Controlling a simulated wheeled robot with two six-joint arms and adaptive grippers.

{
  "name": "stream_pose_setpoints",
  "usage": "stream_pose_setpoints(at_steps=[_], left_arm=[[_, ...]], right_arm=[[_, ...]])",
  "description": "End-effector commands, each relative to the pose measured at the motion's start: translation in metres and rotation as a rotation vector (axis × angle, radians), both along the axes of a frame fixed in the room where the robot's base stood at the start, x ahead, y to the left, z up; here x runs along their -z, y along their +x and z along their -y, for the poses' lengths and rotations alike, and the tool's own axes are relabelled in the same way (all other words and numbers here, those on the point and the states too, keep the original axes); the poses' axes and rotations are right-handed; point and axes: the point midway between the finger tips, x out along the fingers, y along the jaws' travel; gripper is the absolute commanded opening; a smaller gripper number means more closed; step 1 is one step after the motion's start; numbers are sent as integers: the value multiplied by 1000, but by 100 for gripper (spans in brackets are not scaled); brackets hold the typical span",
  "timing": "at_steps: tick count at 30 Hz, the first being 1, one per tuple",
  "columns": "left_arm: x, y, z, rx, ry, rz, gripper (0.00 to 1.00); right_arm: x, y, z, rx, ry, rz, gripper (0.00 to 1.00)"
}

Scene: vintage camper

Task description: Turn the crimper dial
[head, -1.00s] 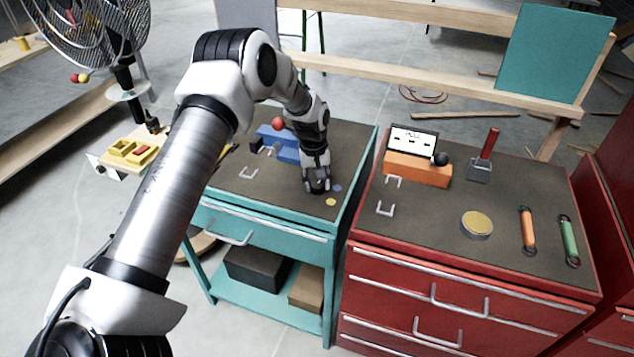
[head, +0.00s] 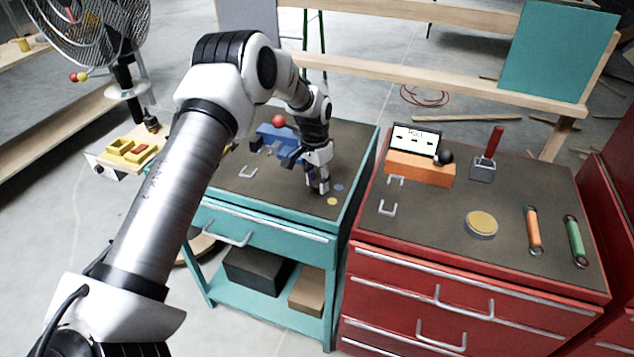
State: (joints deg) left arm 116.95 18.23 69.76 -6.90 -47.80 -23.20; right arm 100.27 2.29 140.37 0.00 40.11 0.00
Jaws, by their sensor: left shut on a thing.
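The blue crimper (head: 275,136) with a red ball (head: 278,121) on it sits on the dark top of the teal cart (head: 345,233). My left gripper (head: 319,188) points down at the cart top, to the right of the crimper and close to its front. Its fingers are shut on the dial, which they hide. A blue dot (head: 339,187) and a yellow dot (head: 332,201) lie just right of the fingertips. My right gripper is not in view.
The red cabinet (head: 480,290) at right carries an orange device (head: 420,170), a red-handled tool (head: 484,166), a round tin (head: 481,223), and an orange (head: 533,230) and a green cylinder (head: 576,242). A fan (head: 85,35) stands at left.

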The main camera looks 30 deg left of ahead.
Motion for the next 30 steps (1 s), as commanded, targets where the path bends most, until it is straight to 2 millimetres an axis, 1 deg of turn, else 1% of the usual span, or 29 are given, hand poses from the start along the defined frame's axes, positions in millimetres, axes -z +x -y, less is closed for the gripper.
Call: stream_pose_setpoints(at_steps=[1,21,30], left_arm=[[5,-2,1,40,-1,-7,5],[5,-1,3,677,-3,-8,5],[5,-2,3,917,-4,-10,5]], right_arm=[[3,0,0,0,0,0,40],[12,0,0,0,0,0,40],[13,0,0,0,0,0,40]])
